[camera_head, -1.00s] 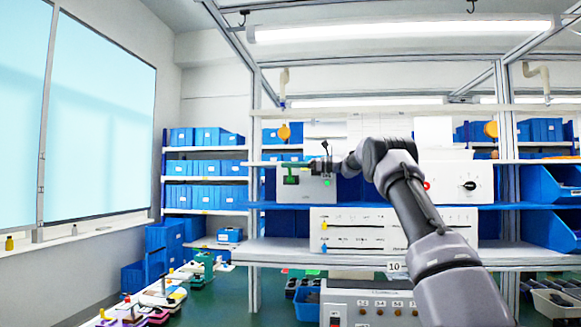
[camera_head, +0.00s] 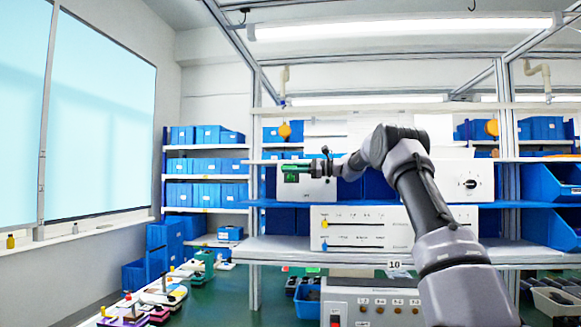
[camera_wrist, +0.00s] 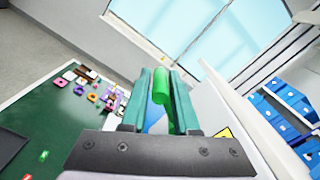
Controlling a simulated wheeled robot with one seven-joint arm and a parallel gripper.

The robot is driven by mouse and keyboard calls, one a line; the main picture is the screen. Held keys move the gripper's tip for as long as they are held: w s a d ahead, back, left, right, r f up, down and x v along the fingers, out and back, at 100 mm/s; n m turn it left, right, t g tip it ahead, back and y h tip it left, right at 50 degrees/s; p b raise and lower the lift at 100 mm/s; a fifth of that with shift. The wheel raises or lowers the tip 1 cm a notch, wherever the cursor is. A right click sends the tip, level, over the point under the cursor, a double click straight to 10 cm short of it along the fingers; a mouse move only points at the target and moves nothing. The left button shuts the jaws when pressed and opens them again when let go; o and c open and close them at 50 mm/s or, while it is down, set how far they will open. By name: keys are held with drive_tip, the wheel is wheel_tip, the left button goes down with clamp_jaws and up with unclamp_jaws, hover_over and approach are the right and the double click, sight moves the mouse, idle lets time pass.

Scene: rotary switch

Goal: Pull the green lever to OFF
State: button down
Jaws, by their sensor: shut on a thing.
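The green lever (camera_wrist: 163,88) shows in the wrist view as a bright green bar between the two teal fingers of my gripper (camera_wrist: 160,85). My gripper is shut on it. In the head view my gripper (camera_head: 298,168) reaches left across the front of the white switch box (camera_head: 318,189), with the lever's green (camera_head: 291,178) at the box's upper left. Fingers and lever are hard to tell apart there. The lever's base and any ON or OFF marks cannot be read clearly.
A white panel with a black rotary knob (camera_head: 469,184) is to the right on the same shelf. A slider panel (camera_head: 345,230) stands on the shelf below. Blue bins (camera_head: 553,184) are at the right. Small parts lie on the green surface (camera_wrist: 60,125) in the wrist view.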

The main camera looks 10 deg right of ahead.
sight(290, 180)
drive_tip(key=f+n, duration=0.1)
drive_tip(key=n, duration=0.1)
drive_tip(key=s+f+n, duration=0.1)
drive_tip(key=shift+a+f+n, duration=0.1)
drive_tip(key=shift+f+n, duration=0.05)
drive_tip(key=shift+n, duration=0.25)
drive_tip(key=shift+w+d+f+n, duration=0.1)
drive_tip(key=shift+w+f+n, duration=0.15)
drive_tip(key=shift+f+n, duration=1.2)
drive_tip(key=shift+w+d+f+n, duration=0.2)
drive_tip(key=shift+f+n, duration=0.45)
drive_tip(key=shift+n, duration=1.5)
drive_tip(key=shift+w+a+f+n, duration=0.1)
drive_tip(key=shift+w+f+n, duration=0.2)
drive_tip(key=shift+f+n, duration=1.15)
drive_tip(key=shift+r+n, duration=0.35)
drive_tip(key=c, duration=0.7)
unclamp_jaws()
drive_tip(key=shift+d, duration=0.1)
drive_tip(key=v, duration=1)
drive_tip(key=shift+s+d, duration=0.15)
drive_tip(key=shift+d, duration=0.2)
